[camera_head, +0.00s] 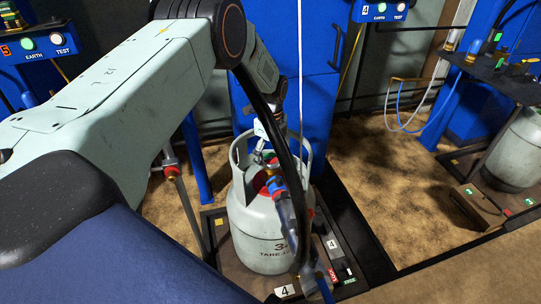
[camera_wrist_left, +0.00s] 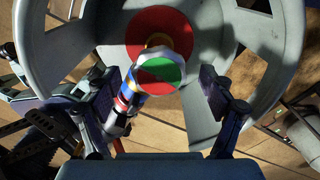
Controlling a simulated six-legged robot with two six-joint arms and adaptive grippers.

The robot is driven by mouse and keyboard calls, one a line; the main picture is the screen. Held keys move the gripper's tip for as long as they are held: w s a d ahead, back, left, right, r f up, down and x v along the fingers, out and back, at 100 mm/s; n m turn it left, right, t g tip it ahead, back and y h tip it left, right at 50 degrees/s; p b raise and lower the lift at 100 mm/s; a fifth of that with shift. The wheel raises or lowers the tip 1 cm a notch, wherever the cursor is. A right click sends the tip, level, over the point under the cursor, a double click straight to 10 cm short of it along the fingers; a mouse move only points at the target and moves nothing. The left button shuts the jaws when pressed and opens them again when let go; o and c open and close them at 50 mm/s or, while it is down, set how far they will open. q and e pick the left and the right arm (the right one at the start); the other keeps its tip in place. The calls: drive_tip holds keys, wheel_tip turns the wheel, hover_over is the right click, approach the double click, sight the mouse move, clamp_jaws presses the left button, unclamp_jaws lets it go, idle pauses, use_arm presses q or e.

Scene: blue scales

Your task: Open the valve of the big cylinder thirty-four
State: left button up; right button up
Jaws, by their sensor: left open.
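The big grey cylinder (camera_head: 258,222) stands upright on a scale platform in the head view. Its marking shows a "3" and "TARE"; a dark hose hides the rest of the number. A curved collar (camera_wrist_left: 285,60) surrounds its top. In the left wrist view the valve knob (camera_wrist_left: 160,72), with a red and green top, stands inside the collar. My left gripper (camera_wrist_left: 158,88) is open, with one finger on each side of the knob and visible gaps to it. In the head view my left arm reaches over the cylinder and partly hides the valve. My right gripper is not in view.
A blue and red hose coupling (camera_wrist_left: 128,97) sits beside the knob, close to the left finger. A dark hose hangs in front of the cylinder. A blue cabinet (camera_head: 318,110) stands behind. Another grey cylinder (camera_head: 518,155) and a dark table are at the right.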

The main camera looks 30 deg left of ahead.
use_arm(q)
drive_tip(key=shift+s+r, duration=0.1)
drive_tip(key=shift+c, duration=0.7)
drive_tip(key=c, duration=1)
